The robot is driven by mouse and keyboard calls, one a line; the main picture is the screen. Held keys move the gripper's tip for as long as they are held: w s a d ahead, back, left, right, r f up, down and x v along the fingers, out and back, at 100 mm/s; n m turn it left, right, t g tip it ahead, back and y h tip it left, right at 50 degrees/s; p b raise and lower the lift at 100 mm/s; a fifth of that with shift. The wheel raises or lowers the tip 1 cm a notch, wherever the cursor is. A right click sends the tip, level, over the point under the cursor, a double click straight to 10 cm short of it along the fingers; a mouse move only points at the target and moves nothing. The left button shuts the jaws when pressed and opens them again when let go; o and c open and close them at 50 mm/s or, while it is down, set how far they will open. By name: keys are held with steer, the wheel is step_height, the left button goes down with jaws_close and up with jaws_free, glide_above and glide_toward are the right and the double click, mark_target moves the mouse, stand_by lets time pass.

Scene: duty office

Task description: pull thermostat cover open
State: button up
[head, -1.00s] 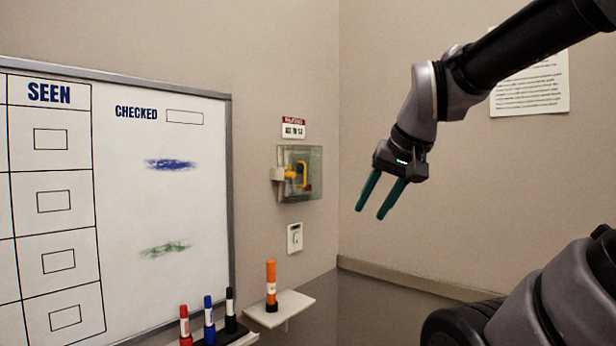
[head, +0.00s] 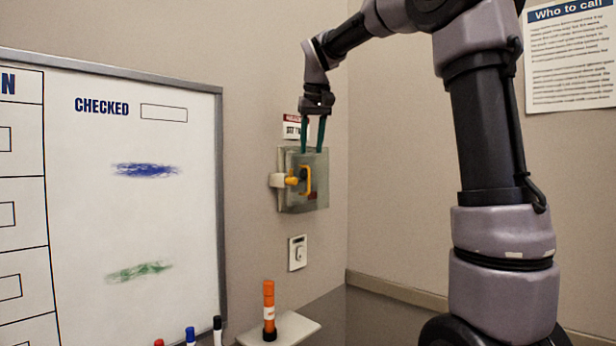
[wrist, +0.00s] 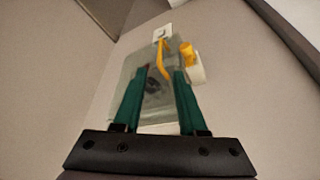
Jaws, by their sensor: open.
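The thermostat cover (head: 318,170) is a clear, greenish box on the wall with a yellow handle (head: 307,181) on its front. The cover looks shut. My gripper (head: 312,152) is open, with its two green fingers pointing down at the cover's upper part in the head view. In the wrist view the cover (wrist: 130,88) lies beyond the fingers, and the yellow handle (wrist: 162,60) shows between and past the fingertips. Nothing is held. Whether the fingers touch the cover I cannot tell.
A white switch plate (head: 298,253) is on the wall below the cover. A sign (head: 291,127) is partly behind my gripper.

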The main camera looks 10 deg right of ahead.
mark_target(309, 171)
steer(key=x, duration=0.9)
steer(key=shift+f, duration=0.3)
jaws_close()
stand_by(1.0)
